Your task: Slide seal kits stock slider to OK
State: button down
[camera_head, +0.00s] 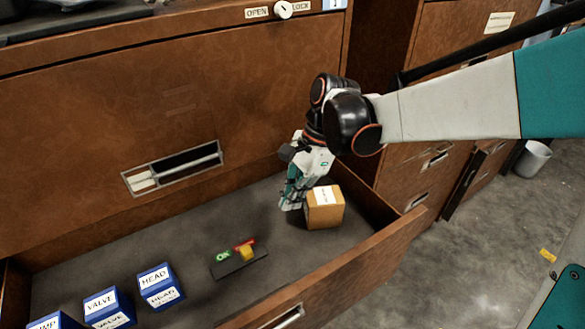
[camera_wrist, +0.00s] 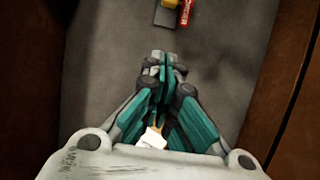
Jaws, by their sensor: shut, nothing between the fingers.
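The stock slider is a small dark plate (camera_head: 228,268) on the floor of the open drawer. It has a green OK label (camera_head: 223,256) at the left and a red label (camera_head: 244,244) at the right. Its yellow knob (camera_head: 246,254) stands at the red end, away from OK. In the wrist view, part of the plate (camera_wrist: 165,18), the red label (camera_wrist: 186,13) and the cut-off yellow knob (camera_wrist: 171,3) show at the top edge. My gripper (camera_head: 291,202) is shut and empty, right of and behind the slider, beside a cardboard box. Its closed fingers also show in the wrist view (camera_wrist: 162,62).
The labelled cardboard box (camera_head: 325,212) stands right of my gripper. Blue boxes marked HEAD (camera_head: 160,286) and VALVE (camera_head: 108,308) stand at the drawer's left. The drawer's front wall (camera_head: 345,279) borders the space. Drawer floor between gripper and slider is clear.

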aim_at(244, 251)
jog(key=x, duration=0.9)
jog(key=shift+f, duration=0.1)
jog(key=a, duration=0.1)
jog(key=s+a, duration=0.1)
jog(key=p, duration=0.1)
jog(key=shift+s+a+f, duration=0.35)
jog(key=shift+a, duration=0.05)
jog(key=shift+s+a, duration=0.25)
jog(key=shift+a, duration=0.25)
jog(key=shift+s+a, duration=0.1)
jog(key=s+a, duration=0.1)
jog(key=a+b, duration=0.1)
jog(key=s+a+b, duration=0.1)
jog(key=a, duration=0.1)
jog(key=shift+s, duration=0.35)
